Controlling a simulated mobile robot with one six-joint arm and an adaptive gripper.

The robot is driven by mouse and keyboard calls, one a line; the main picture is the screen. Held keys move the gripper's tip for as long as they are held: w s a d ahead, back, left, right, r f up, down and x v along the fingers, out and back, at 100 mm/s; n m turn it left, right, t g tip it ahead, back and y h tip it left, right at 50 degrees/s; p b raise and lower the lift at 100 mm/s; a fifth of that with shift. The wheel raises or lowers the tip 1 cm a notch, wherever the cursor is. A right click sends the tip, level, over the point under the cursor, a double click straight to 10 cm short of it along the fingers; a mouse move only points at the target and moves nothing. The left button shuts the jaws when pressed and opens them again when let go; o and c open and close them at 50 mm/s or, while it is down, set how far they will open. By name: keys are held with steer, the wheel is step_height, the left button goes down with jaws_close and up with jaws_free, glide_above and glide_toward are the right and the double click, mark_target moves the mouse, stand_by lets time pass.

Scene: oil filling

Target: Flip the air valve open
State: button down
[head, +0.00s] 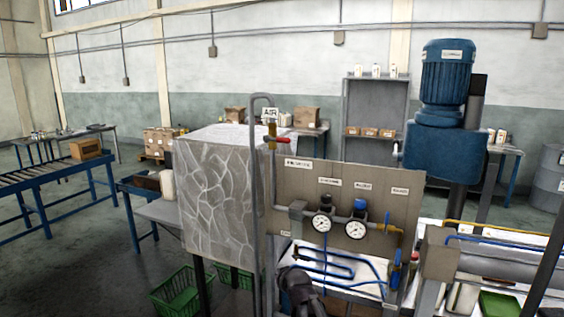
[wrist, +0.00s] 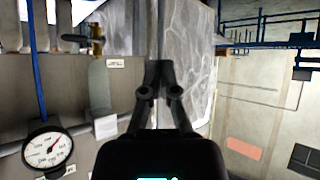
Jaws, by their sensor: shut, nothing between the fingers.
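In the head view the air valve (head: 272,141) is a small brass body below the AIR sign (head: 270,114), at the panel's upper left corner. Its red lever (head: 281,139) points right, roughly level and across the upright pipe. My gripper (wrist: 159,72) is shut and empty in the wrist view, its fingers together in front of the grey panel edge and a pale, veined block. In the head view my dark gripper (head: 300,287) shows low in front of the panel, well below the valve; its fingertips are hard to make out. I cannot identify the red lever in the wrist view.
The panel (head: 340,181) carries gauges (head: 321,225) and a grey box (head: 297,216). An upright grey pipe (head: 254,200) stands by the pale block (head: 215,200). The wrist view shows a brass fitting (wrist: 97,40) with a dark handle. Blue tubing (head: 325,262) lies below the panel.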

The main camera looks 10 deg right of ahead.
steer(key=w+a+r+t+p, duration=0.25)
steer(key=w+r+t, duration=0.35)
steer(key=r, duration=0.5)
steer(key=m+t+h+p, duration=0.8)
steer(key=h+p, duration=0.3)
steer(key=h, duration=0.3)
glide_toward(277, 140)
step_height(277, 140, up, 4)
steer(key=s, duration=0.1)
steer(key=shift+s+d+r+m+g+h, duration=0.2)
steer(key=shift+m+h, duration=0.15)
steer(key=shift+h, duration=0.25)
steer(key=shift+s+d+r+m+g+h, duration=0.1)
steer(key=shift+s+d+r+m+h, duration=0.1)
steer(key=shift+m+h, duration=0.3)
steer(key=shift+w, duration=0.1)
steer(key=p+x, duration=0.8)
steer(key=x, duration=0.2)
steer(key=shift+w+d+f+b, duration=0.1)
steer(key=shift+f+b, duration=0.95)
steer(key=shift+b, duration=0.05)
steer(key=shift+w+d+f+b, duration=0.1)
steer(key=shift+f+b, duration=0.9)
steer(key=shift+b, duration=0.1)
steer(key=shift+d+m+g+h, duration=0.25)
steer(key=shift+d+g+h, duration=0.05)
steer(key=shift+h, duration=0.2)
